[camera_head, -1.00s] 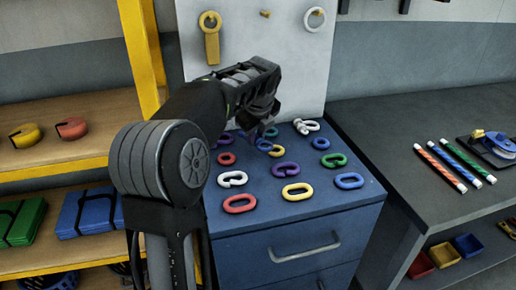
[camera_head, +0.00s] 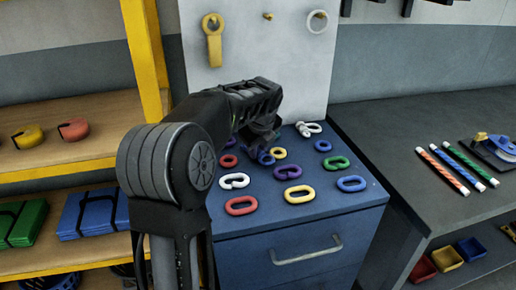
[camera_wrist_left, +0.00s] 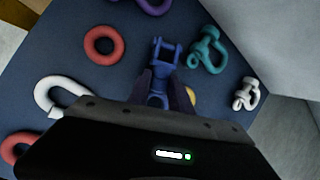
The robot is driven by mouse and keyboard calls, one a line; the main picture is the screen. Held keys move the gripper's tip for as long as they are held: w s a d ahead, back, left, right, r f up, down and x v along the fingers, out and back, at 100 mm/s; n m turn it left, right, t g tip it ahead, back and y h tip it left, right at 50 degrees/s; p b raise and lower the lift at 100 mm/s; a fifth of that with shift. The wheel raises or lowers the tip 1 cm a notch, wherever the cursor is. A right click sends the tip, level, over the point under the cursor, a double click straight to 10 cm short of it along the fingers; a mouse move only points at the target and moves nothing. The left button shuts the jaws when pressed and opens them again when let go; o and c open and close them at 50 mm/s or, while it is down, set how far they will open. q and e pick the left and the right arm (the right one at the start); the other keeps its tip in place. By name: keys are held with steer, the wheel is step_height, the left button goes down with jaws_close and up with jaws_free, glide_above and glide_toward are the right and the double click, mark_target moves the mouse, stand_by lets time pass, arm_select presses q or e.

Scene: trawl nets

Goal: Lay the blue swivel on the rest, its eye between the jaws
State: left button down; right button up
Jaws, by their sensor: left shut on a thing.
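The blue swivel (camera_wrist_left: 163,58) is between the fingers of my left gripper (camera_wrist_left: 168,85) in the left wrist view, its forked end pointing away from the wrist. In the head view the swivel (camera_head: 265,158) shows as a small dark blue shape under the left gripper (camera_head: 260,142), low over the blue cabinet top (camera_head: 335,207). The left gripper is shut on it. I cannot tell whether the swivel touches the cabinet top. A blue device with a yellow part (camera_head: 493,145) stands on the right bench; I cannot tell whether it is the rest with the jaws.
Several coloured links and rings lie around the gripper, including a yellow link (camera_head: 299,193), a teal shackle (camera_wrist_left: 208,50) and a red ring (camera_wrist_left: 105,45). A pegboard (camera_head: 262,60) rises behind the cabinet. Striped rods (camera_head: 458,167) lie on the right bench (camera_head: 400,135).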

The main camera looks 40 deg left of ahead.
arm_select(q)
steer(key=c, duration=1.2)
jaws_free()
steer(key=shift+o, duration=0.2)
steer(key=shift+r, duration=0.1)
steer(key=v, duration=1.2)
steer(key=shift+c, duration=0.6)
